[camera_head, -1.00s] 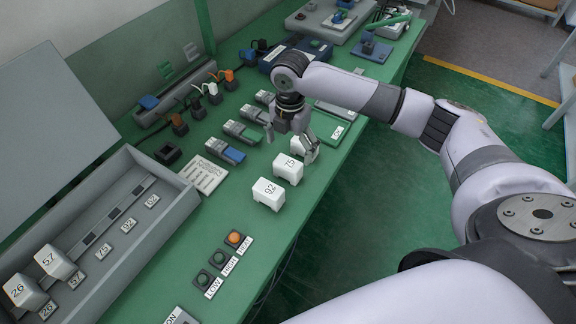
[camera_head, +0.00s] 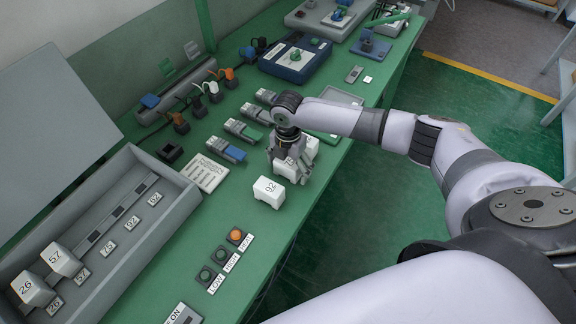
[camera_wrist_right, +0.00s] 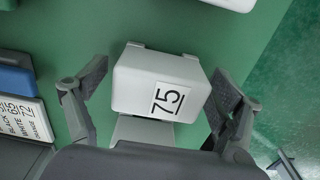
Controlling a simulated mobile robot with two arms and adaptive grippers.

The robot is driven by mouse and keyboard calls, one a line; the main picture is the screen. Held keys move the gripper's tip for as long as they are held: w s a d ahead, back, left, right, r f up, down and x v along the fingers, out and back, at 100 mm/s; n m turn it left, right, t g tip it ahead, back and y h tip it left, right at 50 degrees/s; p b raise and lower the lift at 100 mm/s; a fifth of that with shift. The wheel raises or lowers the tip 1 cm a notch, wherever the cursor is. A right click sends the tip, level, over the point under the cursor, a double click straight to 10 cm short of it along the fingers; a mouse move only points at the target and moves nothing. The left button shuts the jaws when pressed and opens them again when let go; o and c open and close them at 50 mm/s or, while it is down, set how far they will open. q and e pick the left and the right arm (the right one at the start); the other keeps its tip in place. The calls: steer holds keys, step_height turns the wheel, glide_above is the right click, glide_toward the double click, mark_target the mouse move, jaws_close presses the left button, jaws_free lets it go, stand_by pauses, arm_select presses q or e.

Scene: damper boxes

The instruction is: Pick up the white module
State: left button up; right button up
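The white module labelled 7.5 (camera_wrist_right: 160,85) sits upright on the green bench. In the right wrist view it stands between the two fingers of my right gripper (camera_wrist_right: 161,78), which are open with a gap on each side of it. In the head view my right gripper (camera_head: 290,168) is low over this module and hides most of it. A white module labelled 9.2 (camera_head: 269,192) stands just in front. Another white piece (camera_head: 311,146) shows partly behind the gripper. My left gripper is not in view.
A grey open box (camera_head: 150,235) at the left holds white modules marked 2.6 (camera_head: 33,290) and 5.7 (camera_head: 61,260). Buttons (camera_head: 221,256) stand near the front. Breakers (camera_head: 224,149) and a label plate (camera_head: 204,173) lie left of the gripper.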

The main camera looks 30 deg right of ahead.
steer(key=c, duration=1.7)
